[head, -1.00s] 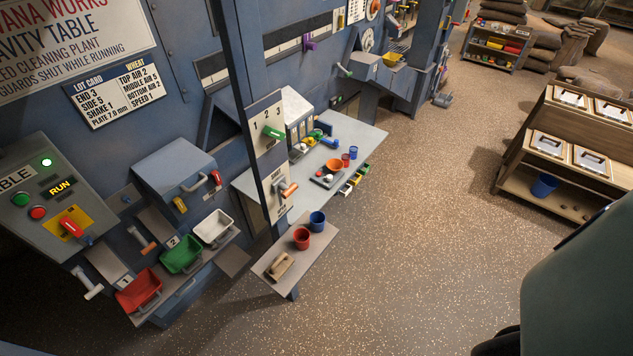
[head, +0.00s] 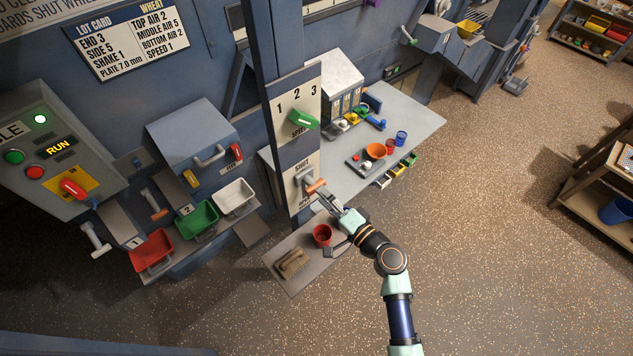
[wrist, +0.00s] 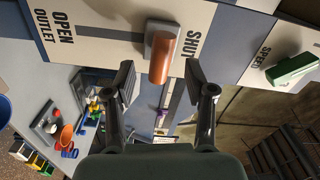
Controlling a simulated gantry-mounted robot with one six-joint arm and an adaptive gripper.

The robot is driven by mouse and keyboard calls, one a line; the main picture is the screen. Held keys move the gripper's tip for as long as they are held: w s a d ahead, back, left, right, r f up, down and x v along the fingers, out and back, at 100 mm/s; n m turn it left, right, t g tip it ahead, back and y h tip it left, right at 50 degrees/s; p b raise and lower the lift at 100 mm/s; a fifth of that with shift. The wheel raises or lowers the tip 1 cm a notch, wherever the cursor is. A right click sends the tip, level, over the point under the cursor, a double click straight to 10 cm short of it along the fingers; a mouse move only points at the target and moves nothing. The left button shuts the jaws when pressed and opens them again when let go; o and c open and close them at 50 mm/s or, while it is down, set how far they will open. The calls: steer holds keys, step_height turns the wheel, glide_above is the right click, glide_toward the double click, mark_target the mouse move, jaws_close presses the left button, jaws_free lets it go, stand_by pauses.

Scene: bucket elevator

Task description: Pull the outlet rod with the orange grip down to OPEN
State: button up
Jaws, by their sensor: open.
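The outlet rod's orange grip (head: 316,187) sticks out from a white plate on the blue post, at the SHUT end of its slot. In the wrist view the orange grip (wrist: 161,58) sits beside the word SHUT, with OPEN and OUTLET lettered at the far left end of the plate (wrist: 110,22). My gripper (head: 334,203) is close to the grip, just below and right of it in the head view. In the wrist view my gripper (wrist: 158,85) is open, with one finger on each side of the grip's line; contact is not visible.
A green speed handle (head: 303,122) is on the plate above. A small shelf below holds a red cup (head: 322,235) and a brush (head: 291,263). A grey bench (head: 415,118) with bowl and cups stands behind to the right. Open floor lies at the front right.

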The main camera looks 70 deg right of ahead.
mark_target(313, 184)
steer(key=x, duration=0.5)
steer(key=shift+w+d, duration=0.15)
steer(key=shift+w, duration=0.15)
jaws_close()
